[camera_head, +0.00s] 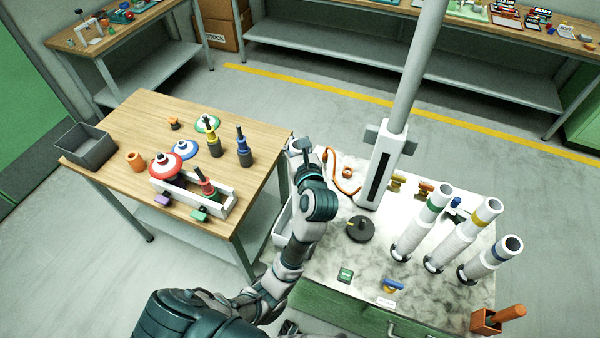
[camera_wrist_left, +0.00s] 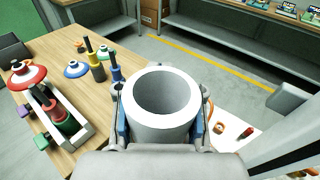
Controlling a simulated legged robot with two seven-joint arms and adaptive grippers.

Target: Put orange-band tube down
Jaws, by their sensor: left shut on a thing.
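My left gripper (camera_head: 304,147) is above the left back corner of the white marbled worktop (camera_head: 325,262). In the left wrist view it is shut on a pale tube (camera_wrist_left: 165,132), one finger on each side. The tube's round open end faces the wrist camera, and no orange band shows on the visible part. In the head view the arm mostly hides the tube. A black round stand (camera_head: 360,230) is empty on the worktop. Tubes with a green band (camera_head: 434,204), a yellow band (camera_head: 483,216) and a blue band (camera_head: 498,254) stand at the right. My right gripper is out of view.
A grey post (camera_head: 388,150) rises behind the black stand, with an orange cable (camera_head: 340,185) to its left. The wooden table (camera_head: 130,115) at left holds a white tray (camera_head: 226,204), bottles and a grey bin (camera_head: 88,148).

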